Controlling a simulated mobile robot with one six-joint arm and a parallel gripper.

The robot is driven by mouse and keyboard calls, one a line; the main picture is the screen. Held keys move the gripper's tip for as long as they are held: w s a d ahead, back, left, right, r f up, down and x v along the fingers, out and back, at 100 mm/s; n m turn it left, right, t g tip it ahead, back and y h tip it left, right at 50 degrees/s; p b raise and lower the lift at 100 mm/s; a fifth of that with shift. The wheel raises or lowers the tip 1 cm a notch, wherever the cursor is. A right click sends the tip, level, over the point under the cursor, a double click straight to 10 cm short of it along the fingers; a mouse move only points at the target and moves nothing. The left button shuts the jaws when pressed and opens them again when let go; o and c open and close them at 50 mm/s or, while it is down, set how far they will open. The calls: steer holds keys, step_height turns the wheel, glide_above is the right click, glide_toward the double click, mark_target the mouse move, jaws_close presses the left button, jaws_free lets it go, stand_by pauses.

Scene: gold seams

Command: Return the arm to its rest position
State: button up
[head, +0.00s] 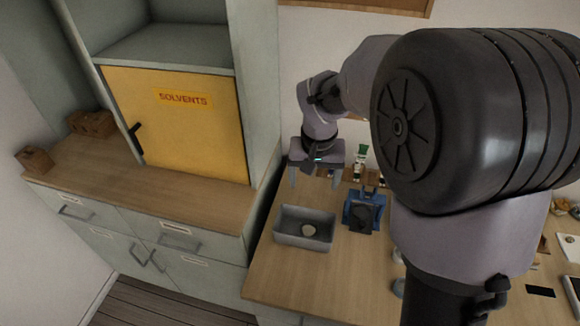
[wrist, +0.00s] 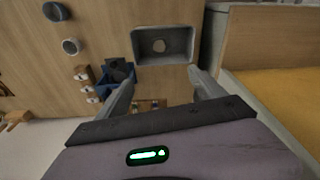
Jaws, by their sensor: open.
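My gripper (head: 314,181) hangs above the back part of the wooden table, pointing down, behind the grey bin. Its two fingers are spread apart with nothing between them. In the wrist view my gripper (wrist: 160,78) also shows open and empty. My arm reaches out from the right of the head view and bends down to the gripper; its large dark joint hides much of the table's right side.
A grey bin (head: 288,237) holding a small pale round thing stands on the table (head: 330,280). A blue holder (head: 349,211) with a dark piece is beside it. A cabinet with a shut yellow solvents door (head: 180,122) stands left. A green-topped bottle (head: 361,155) is behind.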

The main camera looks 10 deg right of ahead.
steer(key=s+a+r+m+t+y+b, duration=0.1)
steer(key=s+r+t+b, duration=0.1)
steer(key=s, duration=0.9)
steer(key=s+a+r+t+y+b, duration=0.1)
steer(key=s+r, duration=0.4)
steer(key=s, duration=0.6)
steer(key=shift+s+a+m+t+b, duration=0.15)
steer(key=shift+a+m+t+b, duration=0.25)
steer(key=shift+a+t+b, duration=0.15)
